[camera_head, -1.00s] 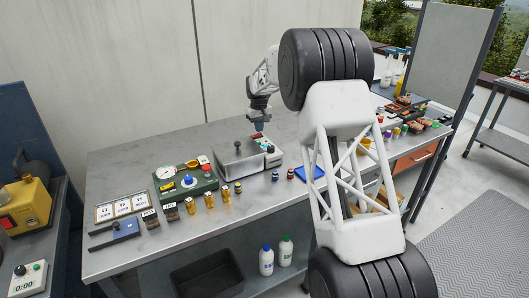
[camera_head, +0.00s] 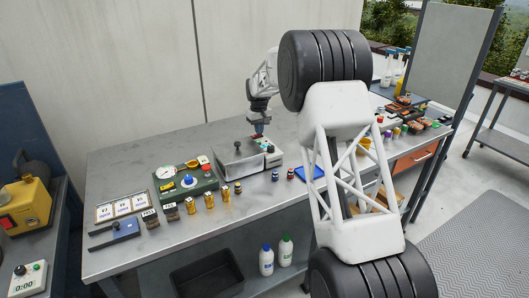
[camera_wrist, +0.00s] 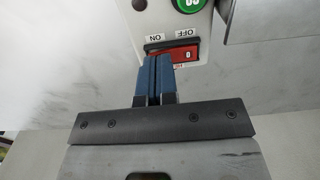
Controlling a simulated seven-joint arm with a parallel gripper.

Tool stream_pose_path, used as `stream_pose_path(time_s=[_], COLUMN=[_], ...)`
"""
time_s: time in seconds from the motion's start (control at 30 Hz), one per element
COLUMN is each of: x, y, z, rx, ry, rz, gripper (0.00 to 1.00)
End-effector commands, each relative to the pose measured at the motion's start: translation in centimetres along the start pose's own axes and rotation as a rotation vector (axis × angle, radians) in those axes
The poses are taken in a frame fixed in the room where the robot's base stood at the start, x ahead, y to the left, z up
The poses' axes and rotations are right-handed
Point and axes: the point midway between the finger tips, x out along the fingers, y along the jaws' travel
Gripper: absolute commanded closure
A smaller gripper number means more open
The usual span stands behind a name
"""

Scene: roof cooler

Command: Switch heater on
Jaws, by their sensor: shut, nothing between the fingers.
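The heater (camera_head: 236,168) is a grey metal box on the bench, with a light control panel at its right end. In the wrist view its panel carries a red rocker switch (camera_wrist: 187,53) in a black frame, with ON and OFF printed upside down beside it. A "0" shows on the right, OFF half. My gripper (camera_wrist: 158,60) is shut and empty, its blue fingertips over the left, ON half and hiding it. I cannot tell whether they press it. In the head view my gripper (camera_head: 257,133) is just above the heater's panel.
A green button (camera_wrist: 188,3) is on the panel beyond the switch. A green device (camera_head: 187,184) with a dial and knobs stands left of the heater. Several gold cylinders (camera_head: 209,200) stand in front, and a blue tray (camera_head: 310,173) lies to the right. The bench behind the heater is clear.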

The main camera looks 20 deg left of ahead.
Motion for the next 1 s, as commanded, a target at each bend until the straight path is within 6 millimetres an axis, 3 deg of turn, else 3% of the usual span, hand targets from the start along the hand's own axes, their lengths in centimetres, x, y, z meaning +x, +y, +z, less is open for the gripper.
stream_pose_path(time_s=[0.53,1.0], x=[0.3,-1.9], y=[0.0,0.0], z=[0.0,0.0], rx=[0.000,0.000], ry=[0.000,-0.001], rz=[0.000,0.000], gripper=[1.00,1.00])
